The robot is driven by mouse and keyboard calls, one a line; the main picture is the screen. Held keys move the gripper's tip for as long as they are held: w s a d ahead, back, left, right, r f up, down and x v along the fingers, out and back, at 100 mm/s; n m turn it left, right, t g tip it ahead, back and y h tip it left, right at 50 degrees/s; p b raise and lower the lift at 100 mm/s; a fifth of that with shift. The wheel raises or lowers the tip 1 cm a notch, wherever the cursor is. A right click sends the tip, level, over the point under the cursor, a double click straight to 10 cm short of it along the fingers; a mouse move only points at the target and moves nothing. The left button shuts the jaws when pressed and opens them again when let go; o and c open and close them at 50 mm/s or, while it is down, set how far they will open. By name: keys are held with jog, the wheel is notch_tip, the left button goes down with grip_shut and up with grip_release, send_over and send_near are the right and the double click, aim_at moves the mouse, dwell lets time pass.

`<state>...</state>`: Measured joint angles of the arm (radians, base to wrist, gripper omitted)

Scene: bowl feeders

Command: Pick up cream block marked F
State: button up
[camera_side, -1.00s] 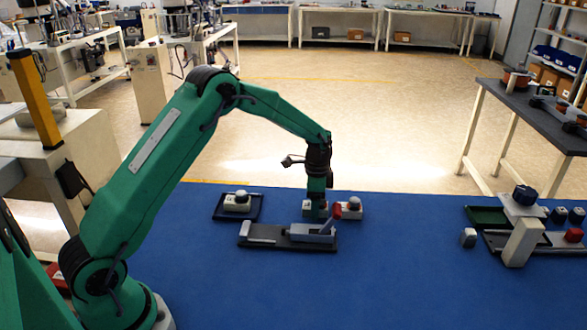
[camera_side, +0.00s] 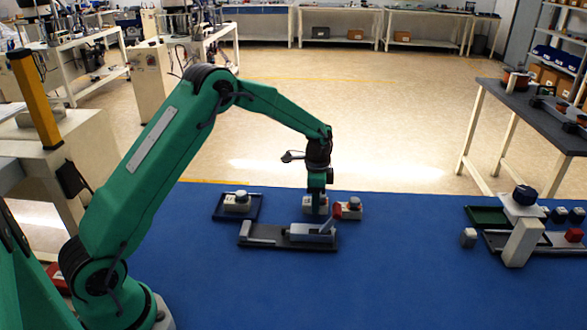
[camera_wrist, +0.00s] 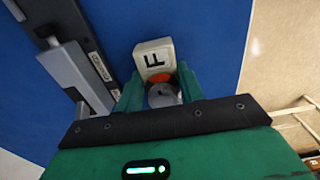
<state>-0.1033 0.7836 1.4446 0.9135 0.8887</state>
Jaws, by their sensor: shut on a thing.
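The cream block marked F (camera_side: 315,206) sits under my gripper (camera_side: 317,196) in the side view.
In front lies a dark rail fixture (camera_side: 270,240) with a grey lever. A dark tray (camera_side: 258,215) holds a knobbed block at left. The blue mat (camera_side: 400,285) is clear in front.

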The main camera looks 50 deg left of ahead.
notch_tip(320, 180, up, 9)
jog(key=shift+f, duration=0.15)
dwell(0.8)
